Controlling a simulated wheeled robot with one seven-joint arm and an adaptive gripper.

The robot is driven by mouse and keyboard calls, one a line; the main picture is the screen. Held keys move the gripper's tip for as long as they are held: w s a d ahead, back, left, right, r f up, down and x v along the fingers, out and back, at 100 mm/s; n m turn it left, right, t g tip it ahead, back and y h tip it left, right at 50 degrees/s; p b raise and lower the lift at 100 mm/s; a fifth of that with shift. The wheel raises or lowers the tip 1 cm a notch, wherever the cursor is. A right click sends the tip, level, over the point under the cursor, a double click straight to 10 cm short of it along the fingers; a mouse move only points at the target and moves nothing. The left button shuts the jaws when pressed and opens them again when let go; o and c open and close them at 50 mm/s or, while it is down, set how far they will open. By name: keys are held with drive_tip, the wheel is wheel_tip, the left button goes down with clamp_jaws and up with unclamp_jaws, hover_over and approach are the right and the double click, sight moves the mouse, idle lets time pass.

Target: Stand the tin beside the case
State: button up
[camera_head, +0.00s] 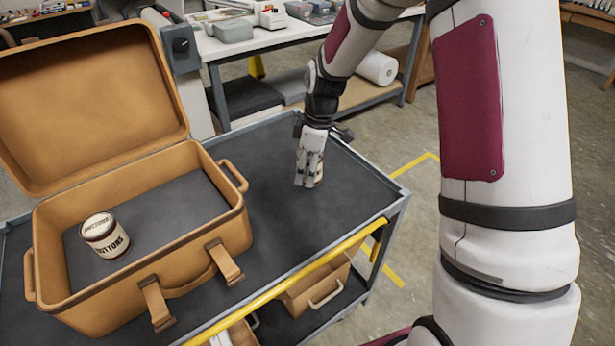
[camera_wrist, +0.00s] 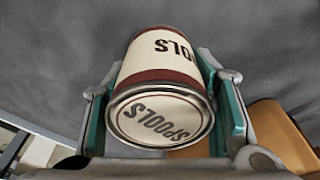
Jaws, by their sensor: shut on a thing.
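My gripper (camera_head: 309,180) points down over the dark cart top, to the right of the case. It is shut on a cream and dark-red tin marked SPOOLS (camera_wrist: 160,115), gripped across its sides with its lid toward the wrist camera. In the head view the tin is mostly hidden by the fingers. It looks upright and close to the cart top; I cannot tell whether it touches. The tan case (camera_head: 245,222) stands open on the left of the cart, with its lid raised. A second tin, marked BUTTONS (camera_head: 106,238), stands inside it.
The cart top (camera_head: 290,240) is bare around my gripper, with a raised grey rim and a yellow rail (camera_head: 290,275) along the front. A lower shelf holds tan boxes (camera_head: 318,290). Behind stands a workbench (camera_head: 265,45) with containers.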

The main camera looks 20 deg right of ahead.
drive_tip(key=shift+w+f, duration=0.15)
drive_tip(key=shift+f, duration=1.6)
drive_tip(key=shift+f, duration=0.1)
drive_tip(key=o, duration=1.5)
drive_tip(key=shift+f, duration=0.1)
drive_tip(key=shift+c, duration=0.2)
